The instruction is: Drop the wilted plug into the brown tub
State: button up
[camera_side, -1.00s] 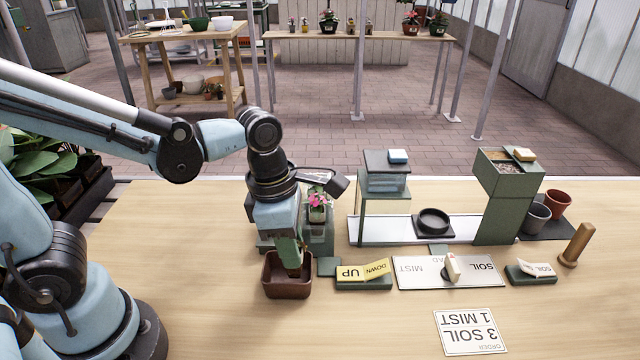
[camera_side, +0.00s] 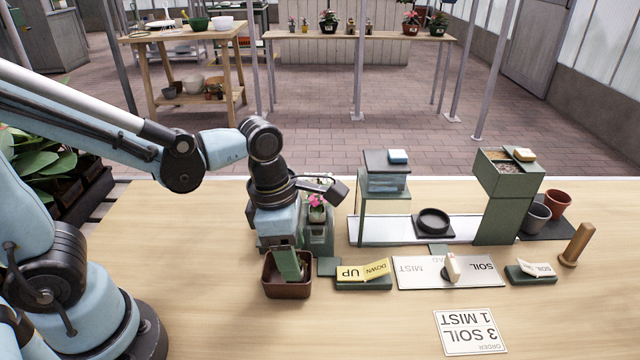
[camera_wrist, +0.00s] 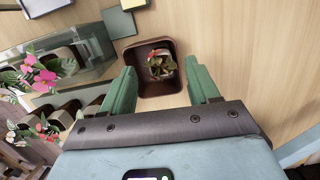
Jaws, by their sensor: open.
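The brown tub (camera_side: 287,290) stands on the table in front of the plant holder; the wrist view shows its rim (camera_wrist: 158,92). The wilted plug (camera_wrist: 160,64), with brownish drooping leaves and a bit of red, lies inside the tub in the wrist view. In the side view it is hidden by the tub wall and finger. My gripper (camera_wrist: 163,88) is open, with its green fingers spread either side of the tub, apart from the plug. In the side view my gripper (camera_side: 289,268) is over the tub, a finger overlapping its opening.
Plugs with pink flowers (camera_side: 317,203) stand in a green holder behind my gripper. Right of the tub are the UP/DOWN rocker (camera_side: 363,274), a MIST/SOIL panel (camera_side: 420,274) and a black dish (camera_side: 433,222). The table's front is mostly clear, apart from an order card (camera_side: 470,331).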

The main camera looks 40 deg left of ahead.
jog(key=shift+r, duration=0.1)
notch_tip(320, 180, up, 12)
jog(key=s+a, duration=0.1)
jog(key=shift+a, duration=0.15)
dwell(0.5)
jog(key=shift+s, duration=0.1)
jog(key=w+a+f+m+t, duration=0.1)
jog(key=a+f+m+t, duration=0.1)
jog(key=m, duration=1.1)
jog(key=w+a+f+m+t+y, duration=0.1)
jog(key=a+f+m+t, duration=0.2)
jog(key=m, duration=1)
jog(key=a+t, duration=0.1)
jog(key=a, duration=0.2)
jog(key=shift+f+m, duration=0.3)
jog(key=shift+f, duration=0.05)
